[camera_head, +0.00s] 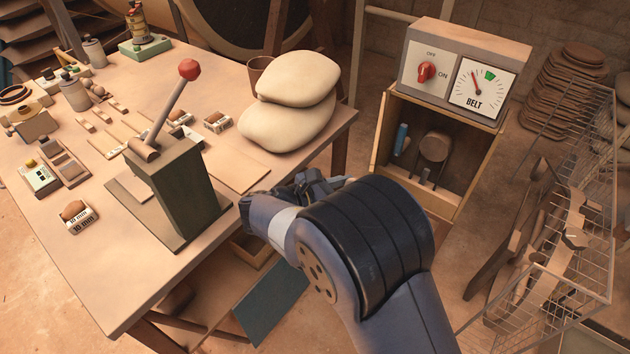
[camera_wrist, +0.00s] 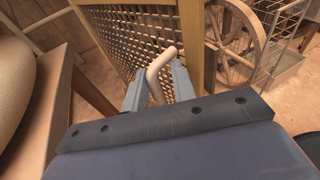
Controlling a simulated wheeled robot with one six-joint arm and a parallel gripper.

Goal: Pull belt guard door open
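In the wrist view, a yellow-framed mesh panel (camera_wrist: 128,32), which looks like the belt guard door, stands ahead of my gripper (camera_wrist: 159,72). A pale bent rod handle (camera_wrist: 163,60) sits in front of the mesh. My two blue-grey fingers lie on either side of the handle, with space visible between them, so the gripper looks open around it. Contact with the handle cannot be told. In the head view, my gripper (camera_head: 312,187) is small and dark, partly hidden by my arm. I cannot make out the mesh panel there.
The workbench (camera_head: 60,250) with a red-knobbed lever (camera_head: 188,70) and pale sacks (camera_head: 290,105) is at left. A control box with a BELT dial (camera_head: 478,92) tops an open cabinet at right. A wire cage (camera_head: 590,190) stands at far right. A spoked wheel (camera_wrist: 240,45) is beyond the panel.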

